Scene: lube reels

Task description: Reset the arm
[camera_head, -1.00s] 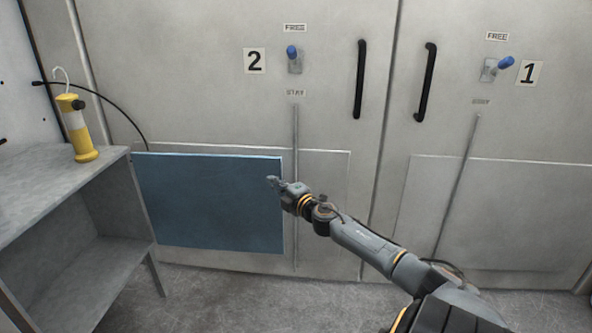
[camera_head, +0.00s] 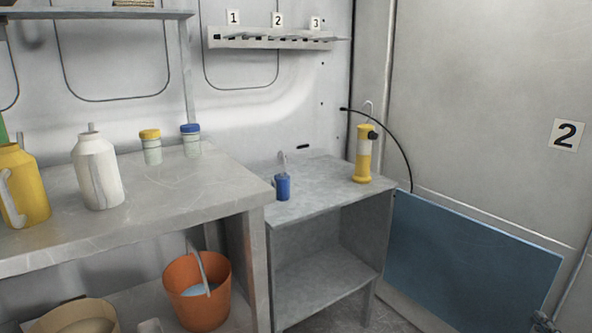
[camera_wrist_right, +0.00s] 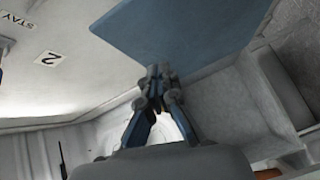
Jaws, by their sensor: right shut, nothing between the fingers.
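My right gripper (camera_head: 543,322) shows at the bottom right corner of the head view, in front of the lower right end of the blue panel (camera_head: 470,255). In the right wrist view the right gripper (camera_wrist_right: 154,72) has its fingers together, with nothing between them. The blue panel (camera_wrist_right: 190,30) lies beyond the fingertips in that view. I cannot tell whether the gripper touches it. My left gripper is not in any view.
A grey side table (camera_head: 325,180) holds a yellow-and-white lamp (camera_head: 364,155) and a small blue container (camera_head: 283,187). A workbench (camera_head: 150,205) at left holds jugs and jars. An orange bucket (camera_head: 198,290) stands below. A door marked 2 (camera_head: 480,100) is at right.

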